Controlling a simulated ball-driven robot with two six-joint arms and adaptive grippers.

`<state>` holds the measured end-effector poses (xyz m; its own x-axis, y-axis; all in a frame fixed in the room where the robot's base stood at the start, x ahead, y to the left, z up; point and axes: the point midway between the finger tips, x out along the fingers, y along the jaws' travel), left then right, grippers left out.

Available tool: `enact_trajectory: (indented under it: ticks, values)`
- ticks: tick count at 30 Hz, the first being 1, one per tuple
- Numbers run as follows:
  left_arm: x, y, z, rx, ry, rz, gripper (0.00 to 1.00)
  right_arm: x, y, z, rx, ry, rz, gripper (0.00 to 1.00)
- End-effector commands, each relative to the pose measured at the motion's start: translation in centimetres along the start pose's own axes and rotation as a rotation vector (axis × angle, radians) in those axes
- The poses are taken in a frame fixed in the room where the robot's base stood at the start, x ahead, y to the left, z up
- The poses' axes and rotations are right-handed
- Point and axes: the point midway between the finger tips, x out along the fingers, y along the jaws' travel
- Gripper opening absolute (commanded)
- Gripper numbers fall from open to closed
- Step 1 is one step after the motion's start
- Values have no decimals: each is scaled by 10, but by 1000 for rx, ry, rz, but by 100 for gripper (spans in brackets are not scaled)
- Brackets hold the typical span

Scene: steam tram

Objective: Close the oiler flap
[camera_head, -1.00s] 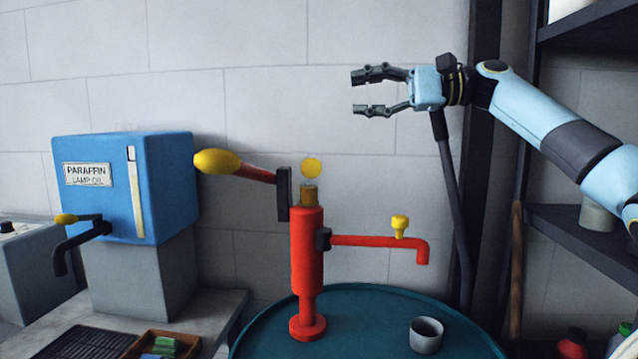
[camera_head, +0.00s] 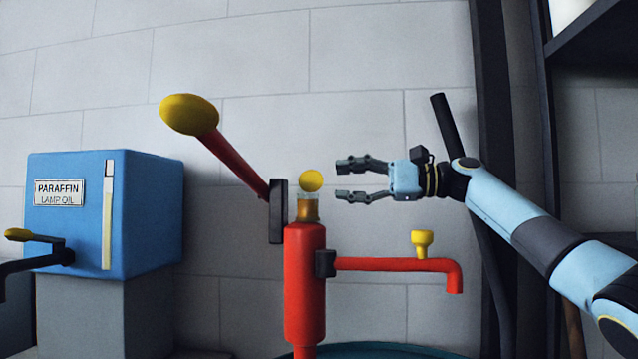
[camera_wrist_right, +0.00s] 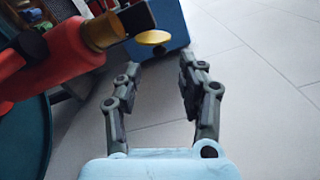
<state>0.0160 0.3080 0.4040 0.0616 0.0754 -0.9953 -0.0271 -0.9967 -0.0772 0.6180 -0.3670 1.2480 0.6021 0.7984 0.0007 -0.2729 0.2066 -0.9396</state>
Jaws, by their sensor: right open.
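The oiler flap (camera_head: 311,181) is a round yellow disc, standing up above the brass oiler cup (camera_head: 308,210) on top of the red pump (camera_head: 305,270). In the right wrist view the flap (camera_wrist_right: 153,37) shows as a yellow disc beside the brass cup (camera_wrist_right: 102,32), just beyond the fingertips. My right gripper (camera_head: 342,180) is open and empty. In the head view its fingers point left at about the flap's height, a small gap to its right. My left gripper is not in view.
The pump's lever with yellow grip (camera_head: 190,115) rises to the left. Its red spout (camera_head: 395,265) with a yellow knob (camera_head: 422,243) reaches right below my gripper. A blue paraffin tank (camera_head: 150,215) stands left. A dark shelf (camera_head: 600,35) is at the right.

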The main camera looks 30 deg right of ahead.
Motion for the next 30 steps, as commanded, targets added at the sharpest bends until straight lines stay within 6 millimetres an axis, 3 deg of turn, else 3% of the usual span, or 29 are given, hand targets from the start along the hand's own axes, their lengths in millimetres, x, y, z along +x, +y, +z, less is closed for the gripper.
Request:
enact_trajectory:
  ticks: [3,9,20,30]
  values:
    - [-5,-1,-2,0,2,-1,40,25,-2,2,1,-4,-3,40]
    - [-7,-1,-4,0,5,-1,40,51,-1,1,1,-1,-1,40]
    - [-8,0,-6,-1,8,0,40,58,1,0,0,1,1,40]
    - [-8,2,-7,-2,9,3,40,58,2,0,1,1,3,0]
